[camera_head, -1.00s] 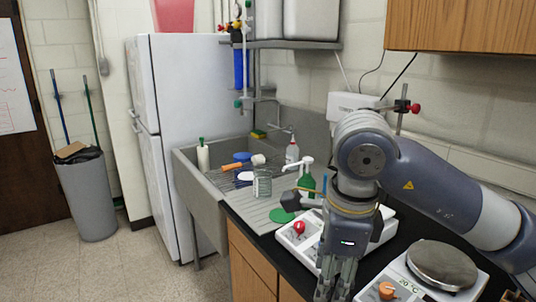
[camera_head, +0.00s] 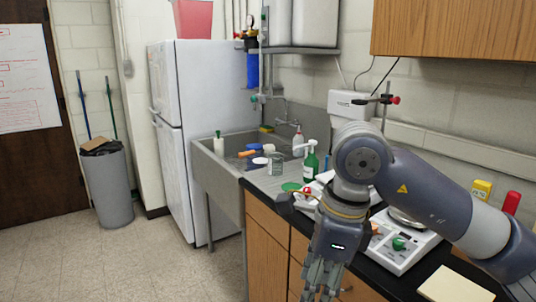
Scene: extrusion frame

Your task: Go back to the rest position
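My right gripper (camera_head: 322,276) hangs pointing down in front of the wooden cabinet, by the front edge of the black counter. Its fingers reach the bottom of the picture, and I cannot tell how far apart they are. Nothing shows clearly between them. My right arm comes in from the right, over the counter. My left gripper is not in view.
A hot plate (camera_head: 404,246) and a yellowish pad (camera_head: 455,286) lie on the counter. A fridge (camera_head: 176,183) and grey bin (camera_head: 108,188) stand left. The floor there is clear.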

